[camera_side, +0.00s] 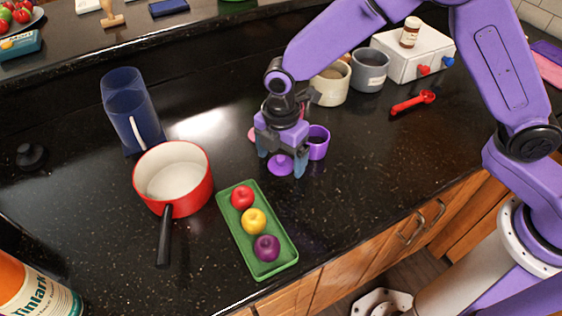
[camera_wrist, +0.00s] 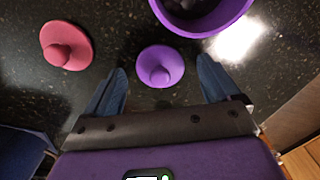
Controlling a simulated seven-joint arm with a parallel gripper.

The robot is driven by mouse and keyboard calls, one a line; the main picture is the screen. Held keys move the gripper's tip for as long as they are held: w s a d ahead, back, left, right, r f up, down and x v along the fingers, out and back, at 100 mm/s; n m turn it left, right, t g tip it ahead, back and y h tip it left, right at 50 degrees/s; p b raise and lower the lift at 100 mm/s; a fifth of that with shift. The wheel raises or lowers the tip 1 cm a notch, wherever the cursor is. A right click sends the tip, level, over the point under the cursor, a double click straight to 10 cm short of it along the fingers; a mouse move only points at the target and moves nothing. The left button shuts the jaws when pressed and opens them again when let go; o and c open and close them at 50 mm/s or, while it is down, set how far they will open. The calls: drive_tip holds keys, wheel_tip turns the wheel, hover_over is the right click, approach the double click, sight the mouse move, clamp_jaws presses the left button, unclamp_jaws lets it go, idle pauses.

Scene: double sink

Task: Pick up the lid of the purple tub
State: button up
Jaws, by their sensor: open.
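The purple lid (camera_side: 281,165) lies on the dark counter, a flat disc with a round knob on top. In the wrist view the purple lid (camera_wrist: 160,67) sits between and just ahead of my fingertips. My gripper (camera_side: 281,171) points down over it, open and empty, one finger on each side; its fingers also show in the wrist view (camera_wrist: 163,78). I cannot tell whether the fingertips touch the counter. The purple tub (camera_side: 318,143) stands uncovered just right of the gripper, and its rim shows at the top of the wrist view (camera_wrist: 205,30).
A pink lid (camera_wrist: 67,45) lies left of the purple one. A red pot (camera_side: 172,172) and a green tray (camera_side: 236,240) with three fruits are to the left and front. Cups (camera_side: 370,72) and a white box (camera_side: 430,57) stand behind.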

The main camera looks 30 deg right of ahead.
drive_tip(key=shift+c, duration=0.3)
drive_tip(key=c, duration=1.1)
drive_tip(key=shift+o, duration=0.2)
drive_tip(key=shift+r, duration=0.1)
